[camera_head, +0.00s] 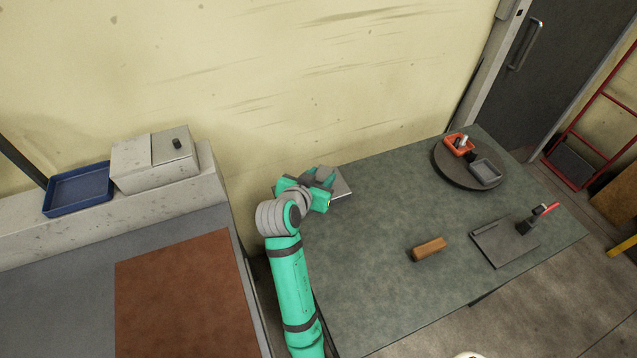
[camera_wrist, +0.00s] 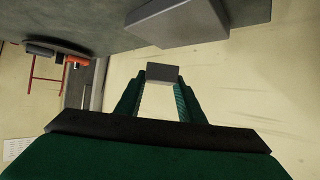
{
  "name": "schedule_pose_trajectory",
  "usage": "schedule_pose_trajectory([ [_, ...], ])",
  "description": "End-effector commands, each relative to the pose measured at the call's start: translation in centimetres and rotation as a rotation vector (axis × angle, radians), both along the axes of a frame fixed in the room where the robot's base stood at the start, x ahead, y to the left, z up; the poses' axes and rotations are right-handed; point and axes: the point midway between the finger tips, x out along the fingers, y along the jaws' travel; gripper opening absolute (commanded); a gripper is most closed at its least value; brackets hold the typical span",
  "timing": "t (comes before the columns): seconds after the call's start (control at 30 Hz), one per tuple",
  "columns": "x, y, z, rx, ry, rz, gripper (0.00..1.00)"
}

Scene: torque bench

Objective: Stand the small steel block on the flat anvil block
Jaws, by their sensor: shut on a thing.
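The small steel block (camera_wrist: 162,72) is a grey piece between my fingertips in the wrist view. My gripper (camera_wrist: 161,80) is shut on it. The flat anvil block (camera_wrist: 185,22) is a broad grey slab in the wrist view, past the small block and a little to the right. In the head view my gripper (camera_head: 322,179) is at the left back of the green bench. The anvil block (camera_head: 341,184) is partly hidden behind it there. The held block cannot be made out in that view.
A dark round turntable (camera_head: 448,172) carries an orange bin (camera_head: 459,146) and a grey bin (camera_head: 485,171). A wooden block (camera_head: 428,248) and a grey plate (camera_head: 494,244) with a red-tipped tool lie nearer the front. The wall rises behind the anvil.

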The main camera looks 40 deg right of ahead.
Motion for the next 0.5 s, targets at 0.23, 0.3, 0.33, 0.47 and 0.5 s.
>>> schedule_pose_trajectory([
  [0.23, 2.2, -1.1, -2.8, -0.001, -0.001, -0.001, 0.0],
  [0.3, 2.4, -1.2, -3.0, -0.003, -0.003, -0.002, 0.0],
  [0.33, 2.5, -1.2, -3.1, -0.003, -0.003, -0.002, 0.0],
  [0.47, 3.0, -1.4, -3.8, -0.001, -0.002, -0.002, 0.0],
  [0.5, 3.0, -1.4, -4.2, -0.001, -0.002, -0.002, 0.0],
])
